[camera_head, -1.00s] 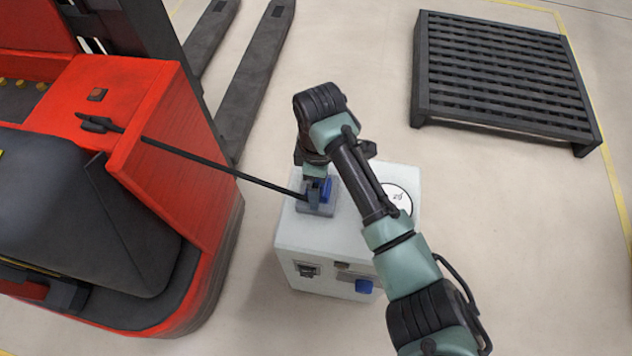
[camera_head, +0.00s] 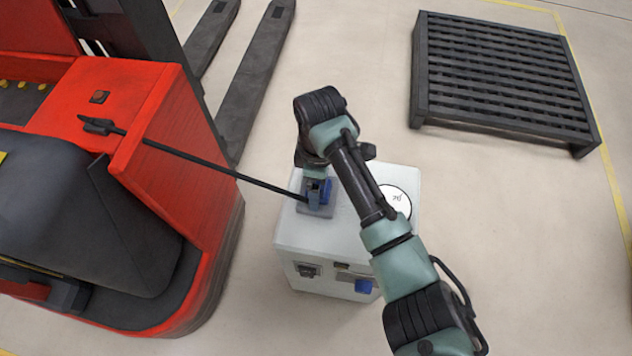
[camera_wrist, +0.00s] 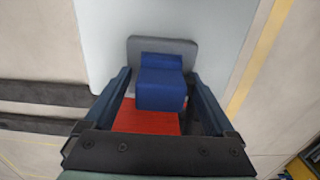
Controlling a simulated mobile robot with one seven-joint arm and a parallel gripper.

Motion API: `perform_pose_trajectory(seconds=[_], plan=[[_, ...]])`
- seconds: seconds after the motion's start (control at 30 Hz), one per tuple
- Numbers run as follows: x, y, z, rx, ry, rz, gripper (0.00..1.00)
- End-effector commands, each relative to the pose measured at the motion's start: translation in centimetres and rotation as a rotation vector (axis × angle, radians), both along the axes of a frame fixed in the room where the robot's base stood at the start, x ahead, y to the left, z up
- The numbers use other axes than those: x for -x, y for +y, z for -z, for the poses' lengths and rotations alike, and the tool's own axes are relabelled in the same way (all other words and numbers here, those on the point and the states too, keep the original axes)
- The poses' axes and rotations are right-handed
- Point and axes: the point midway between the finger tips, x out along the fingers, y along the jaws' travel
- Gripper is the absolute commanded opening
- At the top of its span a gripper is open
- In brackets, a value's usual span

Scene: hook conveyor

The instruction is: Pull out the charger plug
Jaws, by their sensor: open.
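The blue charger plug (camera_wrist: 161,88) sits between my gripper's open fingers in the wrist view, with a gap on both sides. It rests at a grey socket plate (camera_wrist: 190,48) on top of a pale box. In the head view the plug (camera_head: 327,186) is partly hidden by my gripper (camera_head: 317,190), which points down over it. A black cable (camera_head: 220,170) runs from the plug area to the red forklift. Whether the plug is fully seated is hard to tell.
The pale charger box (camera_head: 310,237) stands on the floor beside the red forklift (camera_head: 170,130). A round white dial (camera_head: 396,200) is on its top, close to my arm. A black pallet (camera_head: 505,75) lies at the back right. The floor between is clear.

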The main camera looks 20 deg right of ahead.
Motion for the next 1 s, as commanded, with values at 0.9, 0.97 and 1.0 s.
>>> perform_pose_trajectory(seconds=[0.9, 0.97, 1.0], plan=[[0.04, 0.04, 0.02, -0.001, 0.001, -0.001, 0.74], [0.03, 0.02, 0.02, -0.001, 0.001, -0.001, 0.63], [0.03, 0.02, 0.02, -0.001, 0.001, 0.000, 0.56]])
